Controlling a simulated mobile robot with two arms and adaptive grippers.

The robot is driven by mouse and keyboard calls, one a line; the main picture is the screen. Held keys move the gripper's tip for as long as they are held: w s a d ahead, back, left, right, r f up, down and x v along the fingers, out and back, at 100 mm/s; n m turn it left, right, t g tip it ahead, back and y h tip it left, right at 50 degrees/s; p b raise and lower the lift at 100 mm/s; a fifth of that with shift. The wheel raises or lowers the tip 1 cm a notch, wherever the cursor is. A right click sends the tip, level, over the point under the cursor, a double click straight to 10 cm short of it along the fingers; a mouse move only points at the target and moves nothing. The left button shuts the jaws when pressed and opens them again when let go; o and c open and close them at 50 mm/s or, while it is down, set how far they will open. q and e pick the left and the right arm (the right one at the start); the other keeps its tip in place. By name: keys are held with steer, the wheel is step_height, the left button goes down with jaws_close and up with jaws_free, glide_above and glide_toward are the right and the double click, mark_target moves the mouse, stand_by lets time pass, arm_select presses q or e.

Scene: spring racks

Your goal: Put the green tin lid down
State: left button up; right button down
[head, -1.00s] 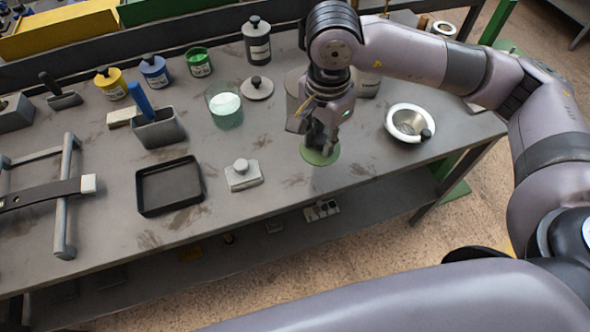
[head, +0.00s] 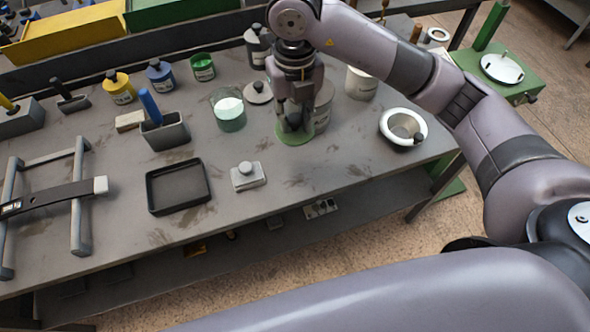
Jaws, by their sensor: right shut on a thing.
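The green tin lid (head: 296,137) is a flat green disc near the middle of the grey workbench (head: 250,215). My right gripper (head: 293,122) points down over it and is shut on it, hiding its centre. The lid looks level and close to the bench top; I cannot tell whether it touches. The green tin (head: 203,68) stands at the back, left of the gripper. My left gripper is not in view.
A grey lidded block (head: 248,177) and black tray (head: 179,187) lie front left. A glass beaker (head: 229,112) and a grey knobbed lid (head: 257,93) are left of the gripper. Bench room in front is bare.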

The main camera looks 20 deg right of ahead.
step_height(320, 180, down, 14)
steer(key=shift+s+r+p, duration=0.1)
steer(key=shift+r+p, duration=0.1)
steer(key=shift+p, duration=0.9)
step_height(320, 180, down, 5)
steer(key=shift+r+p, duration=0.15)
steer(key=shift+p, duration=0.35)
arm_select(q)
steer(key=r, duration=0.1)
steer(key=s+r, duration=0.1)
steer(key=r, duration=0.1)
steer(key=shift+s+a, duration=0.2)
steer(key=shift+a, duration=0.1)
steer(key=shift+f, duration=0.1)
arm_select(e)
steer(key=shift+f, duration=0.2)
steer(key=shift+f+b, duration=0.15)
steer(key=shift+b, duration=0.15)
steer(key=c, duration=1.3)
jaws_free()
steer(key=shift+c, duration=0.2)
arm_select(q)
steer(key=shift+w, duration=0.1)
